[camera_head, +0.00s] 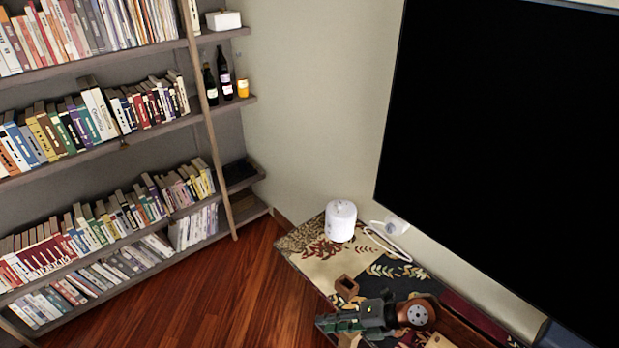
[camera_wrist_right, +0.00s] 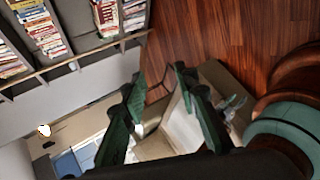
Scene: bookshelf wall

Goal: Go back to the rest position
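My right gripper (camera_head: 330,322) is at the lower right of the head view, over or beside the patterned cabinet top (camera_head: 318,268). Its dark green fingers show up close in the right wrist view (camera_wrist_right: 157,76). They stand apart with nothing held between them. My left gripper is not in view.
A small brown open box (camera_head: 346,287) is just behind my right gripper. A large black screen (camera_head: 500,140) fills the right. Bookshelves (camera_head: 110,130) line the left; the wooden floor (camera_head: 230,300) between is clear.

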